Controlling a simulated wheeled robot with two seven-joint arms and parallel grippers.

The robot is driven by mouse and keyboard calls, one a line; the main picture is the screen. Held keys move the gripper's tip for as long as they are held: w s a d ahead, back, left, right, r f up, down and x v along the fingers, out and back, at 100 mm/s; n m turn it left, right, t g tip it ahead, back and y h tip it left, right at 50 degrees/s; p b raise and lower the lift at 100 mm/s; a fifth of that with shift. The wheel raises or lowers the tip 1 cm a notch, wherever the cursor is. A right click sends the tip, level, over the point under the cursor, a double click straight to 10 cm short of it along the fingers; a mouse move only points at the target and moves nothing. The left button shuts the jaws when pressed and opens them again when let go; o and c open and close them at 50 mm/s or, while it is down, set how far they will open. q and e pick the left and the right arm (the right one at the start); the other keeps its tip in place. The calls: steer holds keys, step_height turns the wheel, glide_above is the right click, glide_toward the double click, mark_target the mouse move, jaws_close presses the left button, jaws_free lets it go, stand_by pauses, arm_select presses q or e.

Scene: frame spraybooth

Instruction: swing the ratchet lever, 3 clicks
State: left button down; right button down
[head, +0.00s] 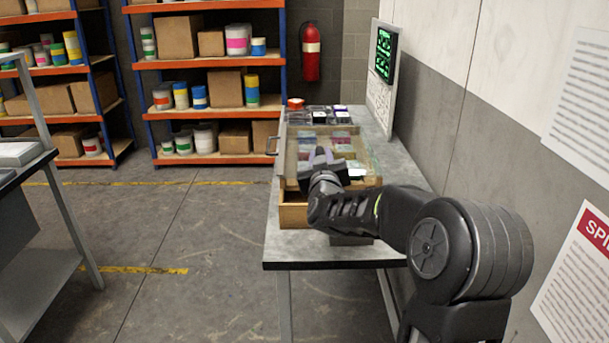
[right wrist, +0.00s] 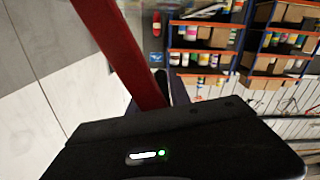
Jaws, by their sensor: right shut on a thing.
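The ratchet lever, a plain red bar (right wrist: 122,52), runs slantwise from the top edge of the right wrist view down to my right gripper (right wrist: 160,92). The gripper is shut on it, though the grip itself is mostly hidden behind the dark gripper body. In the head view my right gripper (head: 322,160) is over the wooden frame on the bench, and I cannot make out the lever there. The ratchet's mounting is hidden in both views. My left gripper is not in view.
The grey bench (head: 305,249) holds a wooden frame (head: 293,216) and several small coloured blocks behind it. A wall with a green-lit screen (head: 384,53) and posted sheets stands close on the right. Shelves (head: 214,159) stand at the back.

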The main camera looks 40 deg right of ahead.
steer(key=s+d+r+m+b, duration=0.1)
steer(key=s+d+m+b, duration=0.4)
steer(key=d+b, duration=0.2)
steer(key=shift+s+r, duration=0.2)
steer(key=shift+r, duration=0.2)
steer(key=c, duration=1.3)
jaws_free()
steer(key=shift+d, duration=0.1)
steer(key=shift+s+r, duration=0.1)
steer(key=v, duration=0.7)
steer(key=shift+s+a, duration=0.25)
steer(key=shift+a, duration=0.05)
